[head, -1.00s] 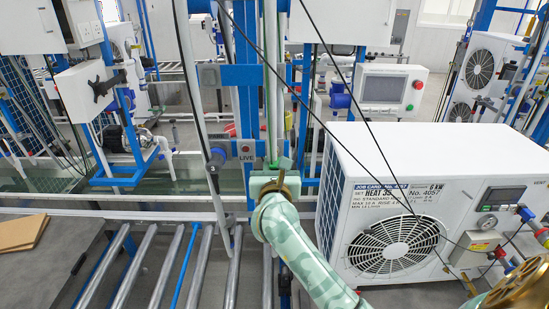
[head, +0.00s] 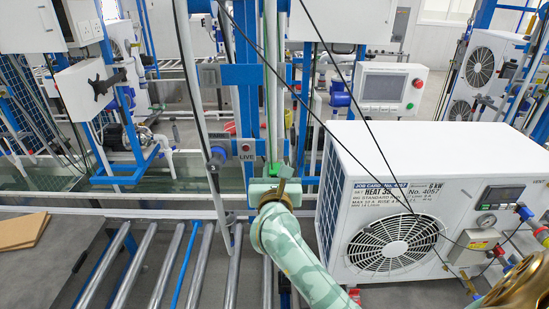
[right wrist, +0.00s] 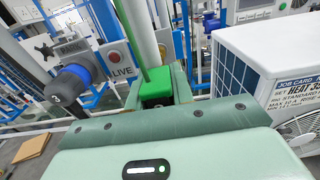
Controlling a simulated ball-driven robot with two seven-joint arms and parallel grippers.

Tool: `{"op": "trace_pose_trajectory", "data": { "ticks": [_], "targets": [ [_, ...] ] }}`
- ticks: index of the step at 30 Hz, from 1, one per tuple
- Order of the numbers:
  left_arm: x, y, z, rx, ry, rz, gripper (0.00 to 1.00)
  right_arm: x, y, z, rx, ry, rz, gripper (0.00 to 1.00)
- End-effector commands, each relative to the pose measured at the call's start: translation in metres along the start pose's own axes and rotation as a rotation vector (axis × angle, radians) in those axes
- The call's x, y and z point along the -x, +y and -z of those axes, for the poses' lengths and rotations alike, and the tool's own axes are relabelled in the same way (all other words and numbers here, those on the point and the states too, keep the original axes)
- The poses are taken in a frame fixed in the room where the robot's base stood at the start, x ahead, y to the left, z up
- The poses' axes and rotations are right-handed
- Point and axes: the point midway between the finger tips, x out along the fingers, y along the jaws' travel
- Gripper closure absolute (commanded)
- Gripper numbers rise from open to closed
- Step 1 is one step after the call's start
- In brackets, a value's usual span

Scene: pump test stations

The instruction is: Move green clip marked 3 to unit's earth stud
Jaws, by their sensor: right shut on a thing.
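My right gripper (head: 274,182) is at the blue post in the middle of the head view. It is shut on a bright green clip (right wrist: 156,88), which sits at the jaws in the right wrist view. A green lead (right wrist: 137,38) rises from the clip. No number can be read on the clip. The white unit (head: 450,150) with a round fan grille stands to the right, apart from the gripper. Its earth stud cannot be made out. My left gripper is not in view.
A grey and blue plug marked 3 (right wrist: 72,85) hangs left of my right gripper, near a LIVE sign (right wrist: 119,62). Dark cables cross in front of the unit. A grey control panel (head: 420,95) stands behind it. Metal rollers (head: 198,268) lie below.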

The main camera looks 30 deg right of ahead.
Motion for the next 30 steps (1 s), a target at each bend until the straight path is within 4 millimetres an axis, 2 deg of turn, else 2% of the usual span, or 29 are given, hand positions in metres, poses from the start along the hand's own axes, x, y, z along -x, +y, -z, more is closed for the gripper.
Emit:
{"op": "trace_pose_trajectory", "data": {
  "ticks": [4,7,11,15,18,21,25,30],
  "targets": [
    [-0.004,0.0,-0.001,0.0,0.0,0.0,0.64,0.002,0.0,0.005,0.0,0.0,-0.004,1.0],
    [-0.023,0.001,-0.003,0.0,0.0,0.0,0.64,0.01,-0.001,0.027,0.001,0.0,-0.026,1.0],
    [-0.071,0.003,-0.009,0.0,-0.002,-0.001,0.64,0.034,-0.002,0.082,0.004,0.002,-0.095,1.0],
    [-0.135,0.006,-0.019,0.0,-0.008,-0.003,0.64,0.075,0.0,0.158,0.007,0.006,-0.214,1.0],
    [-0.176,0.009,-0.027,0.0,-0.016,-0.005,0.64,0.106,0.003,0.206,0.006,0.008,-0.308,1.0],
    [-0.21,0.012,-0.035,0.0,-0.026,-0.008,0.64,0.136,0.006,0.245,0.005,0.01,-0.395,1.0],
    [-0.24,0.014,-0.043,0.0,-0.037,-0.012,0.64,0.165,0.009,0.28,0.003,0.008,-0.482,1.0],
    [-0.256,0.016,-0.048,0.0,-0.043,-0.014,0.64,0.186,0.011,0.296,0.0,0.002,-0.542,1.0]
  ]
}}
